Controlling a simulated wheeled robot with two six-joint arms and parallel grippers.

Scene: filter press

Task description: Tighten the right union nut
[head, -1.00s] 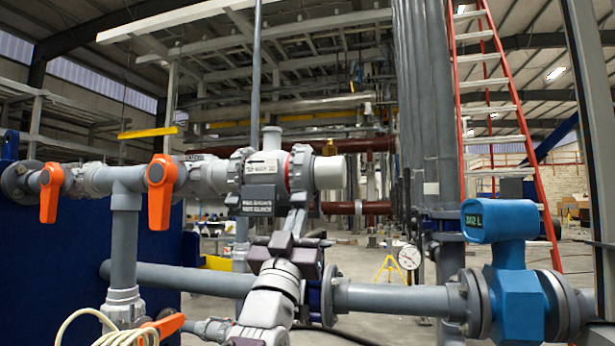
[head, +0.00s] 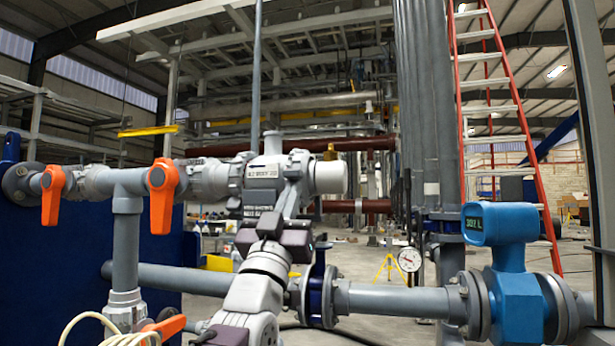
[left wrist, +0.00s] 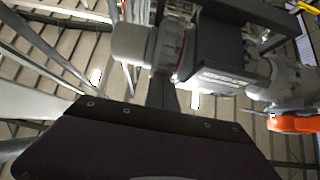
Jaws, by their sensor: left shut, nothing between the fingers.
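The right union nut (head: 302,172) is a grey ribbed ring at the right side of the grey valve body (head: 262,172), beside a pale pipe end (head: 330,174). In the left wrist view the nut (left wrist: 168,50) sits between the pale end piece and the dark body. A thin red ring shows at its body side there. My left gripper (head: 290,190) is shut and empty, pointing up in front of the valve body and the nut's left edge, partly hiding them. Whether it touches the nut cannot be told. My right gripper is out of view.
Two orange valve handles (head: 162,198) hang on the grey pipe at left. A lower horizontal pipe (head: 395,298) with a dark blue flanged piece (head: 321,290) runs behind my arm to a blue flow meter (head: 511,265). A pressure gauge (head: 409,260) stands near it.

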